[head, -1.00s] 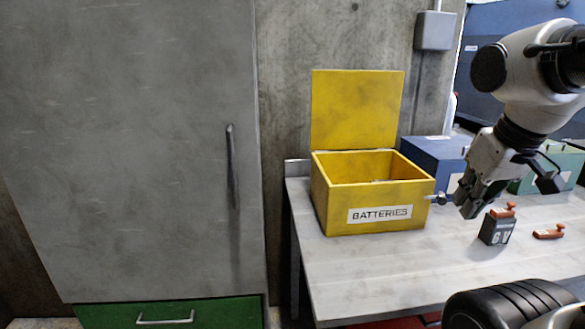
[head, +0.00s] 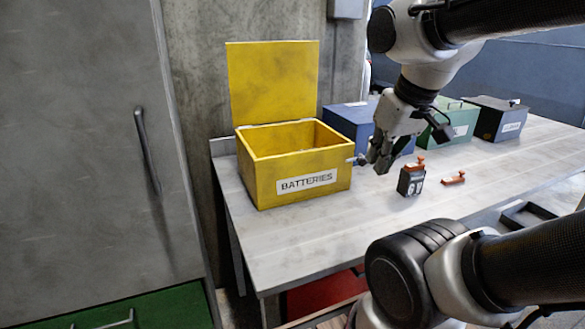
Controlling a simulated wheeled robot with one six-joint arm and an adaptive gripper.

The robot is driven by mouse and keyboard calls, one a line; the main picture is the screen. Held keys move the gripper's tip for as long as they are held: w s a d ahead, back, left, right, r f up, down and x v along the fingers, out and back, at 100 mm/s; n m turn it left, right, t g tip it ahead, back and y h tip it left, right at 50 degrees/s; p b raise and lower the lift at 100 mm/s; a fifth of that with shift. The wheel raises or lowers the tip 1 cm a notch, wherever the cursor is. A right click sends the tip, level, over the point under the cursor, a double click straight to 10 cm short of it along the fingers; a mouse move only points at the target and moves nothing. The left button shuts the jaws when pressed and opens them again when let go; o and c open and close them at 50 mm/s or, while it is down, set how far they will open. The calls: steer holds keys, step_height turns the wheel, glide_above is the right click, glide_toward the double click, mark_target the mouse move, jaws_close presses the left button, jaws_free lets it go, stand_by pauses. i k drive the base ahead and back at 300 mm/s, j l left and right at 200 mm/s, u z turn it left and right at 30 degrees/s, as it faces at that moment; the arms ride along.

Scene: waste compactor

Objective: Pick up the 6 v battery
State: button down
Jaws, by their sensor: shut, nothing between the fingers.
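The 6 V battery (head: 411,182) is a small dark block with a white label and an orange-red piece on top. It stands upright on the grey table (head: 290,235), right of the yellow box. My gripper (head: 378,164) points down just left of the battery and a little above it, apart from it. Its fingers are together and hold nothing. The label on the battery is small and partly hard to read.
An open yellow box (head: 259,181) labelled BATTERIES stands at the left, lid raised. Behind are a blue box (head: 345,122), a green box (head: 465,119) and a dark box (head: 497,119). A small orange-red piece (head: 453,178) lies right of the battery. The table's front is clear.

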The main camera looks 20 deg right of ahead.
mark_target(408, 184)
steer(key=l, duration=2.3)
